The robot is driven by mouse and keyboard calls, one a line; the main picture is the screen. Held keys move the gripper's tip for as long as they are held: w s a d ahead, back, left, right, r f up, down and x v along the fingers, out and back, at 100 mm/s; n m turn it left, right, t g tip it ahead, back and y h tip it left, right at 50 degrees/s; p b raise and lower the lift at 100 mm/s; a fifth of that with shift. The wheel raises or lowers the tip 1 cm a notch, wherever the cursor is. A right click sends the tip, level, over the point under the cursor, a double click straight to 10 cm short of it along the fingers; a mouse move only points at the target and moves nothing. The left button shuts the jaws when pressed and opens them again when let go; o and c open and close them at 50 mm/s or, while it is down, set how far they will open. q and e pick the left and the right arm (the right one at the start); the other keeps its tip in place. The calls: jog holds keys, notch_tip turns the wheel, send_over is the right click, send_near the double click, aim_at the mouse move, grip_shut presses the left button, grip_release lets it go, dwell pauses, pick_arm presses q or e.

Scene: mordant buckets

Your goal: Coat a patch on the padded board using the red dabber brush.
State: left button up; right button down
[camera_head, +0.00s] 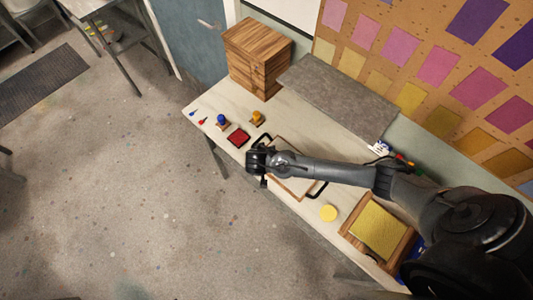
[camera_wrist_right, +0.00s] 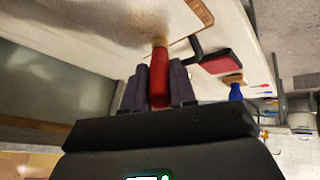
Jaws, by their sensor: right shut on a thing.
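The red dabber brush (camera_wrist_right: 159,80) is held by its red handle between the fingers of my right gripper (camera_wrist_right: 158,86). Its head end is close to the padded board (camera_wrist_right: 115,18); I cannot tell whether it touches. In the head view the padded board (camera_head: 289,187) lies on the bench, partly covered by my right arm, with my right gripper (camera_head: 257,163) at its left end. The brush is hidden there. A red pad (camera_head: 238,137) lies left of the board; it also shows in the wrist view (camera_wrist_right: 220,62). My left gripper is out of view.
A blue-handled dabber (camera_head: 222,120) and a yellow one (camera_head: 257,117) stand beyond the red pad. A yellow disc (camera_head: 328,213) and a wooden tray with a yellow pad (camera_head: 380,232) lie to the right. A wooden box (camera_head: 257,58) and grey slab (camera_head: 338,95) are behind.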

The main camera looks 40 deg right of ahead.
jog(key=r+p, duration=0.2)
jog(key=r, duration=0.1)
jog(key=shift+w, duration=0.35)
jog(key=shift+s+r+p, duration=0.15)
jog(key=shift+r+p, duration=0.15)
jog(key=shift+p, duration=0.1)
notch_tip(320, 180, up, 4)
jog(key=p, duration=0.3)
jog(key=shift+f, duration=0.15)
jog(key=shift+r+p, duration=0.35)
jog(key=shift+p, duration=0.1)
